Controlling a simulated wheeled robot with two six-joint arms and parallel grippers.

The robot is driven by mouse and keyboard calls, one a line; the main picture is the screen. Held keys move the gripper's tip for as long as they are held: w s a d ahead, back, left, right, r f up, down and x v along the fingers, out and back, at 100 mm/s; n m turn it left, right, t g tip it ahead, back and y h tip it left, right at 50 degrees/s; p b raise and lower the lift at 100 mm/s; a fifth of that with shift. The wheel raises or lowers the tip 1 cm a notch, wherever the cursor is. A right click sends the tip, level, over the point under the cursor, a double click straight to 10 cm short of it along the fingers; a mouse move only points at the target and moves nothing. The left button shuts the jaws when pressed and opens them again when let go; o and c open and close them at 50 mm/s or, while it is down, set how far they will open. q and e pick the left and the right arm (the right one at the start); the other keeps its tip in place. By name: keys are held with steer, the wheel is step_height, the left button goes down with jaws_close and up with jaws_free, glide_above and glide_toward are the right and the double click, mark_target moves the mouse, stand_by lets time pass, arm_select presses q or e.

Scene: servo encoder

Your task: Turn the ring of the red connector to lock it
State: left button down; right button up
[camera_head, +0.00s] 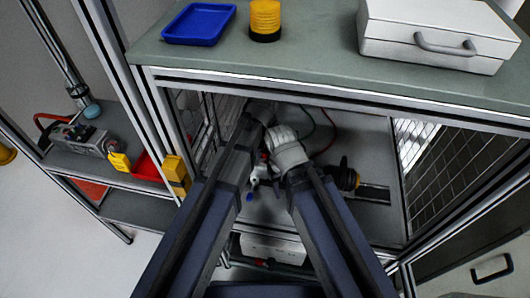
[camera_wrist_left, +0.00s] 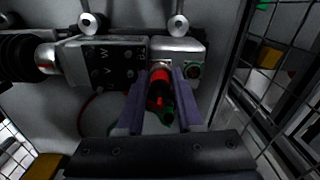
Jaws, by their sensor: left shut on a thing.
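The red connector (camera_wrist_left: 160,88) shows in the left wrist view, plugged into the side of a grey metal housing. My left gripper (camera_wrist_left: 163,74) is shut on it, with one finger on each side. A green part (camera_wrist_left: 168,115) is at the connector's near end. The fingers partly cover the connector, and any lock marking is too small to read. In the head view, my left arm (camera_head: 208,215) reaches into the bay under the table. My right arm (camera_head: 325,220) reaches in beside it, but its fingertips cannot be made out.
The housing (camera_wrist_left: 100,62) has a black ribbed part (camera_wrist_left: 18,60) at its left, and another round socket (camera_wrist_left: 192,70) beside the red connector. Wire mesh (camera_wrist_left: 285,95) stands close on the right. A blue tray (camera_head: 198,22), yellow cylinder (camera_head: 265,18) and white case (camera_head: 430,38) stand on the table above.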

arm_select(q)
steer(key=m, duration=0.4)
steer(key=shift+m, duration=2.6)
steer(key=c, duration=0.8)
jaws_free()
steer(key=shift+r, duration=0.1)
step_height(320, 180, up, 8)
steer(key=p, duration=0.8)
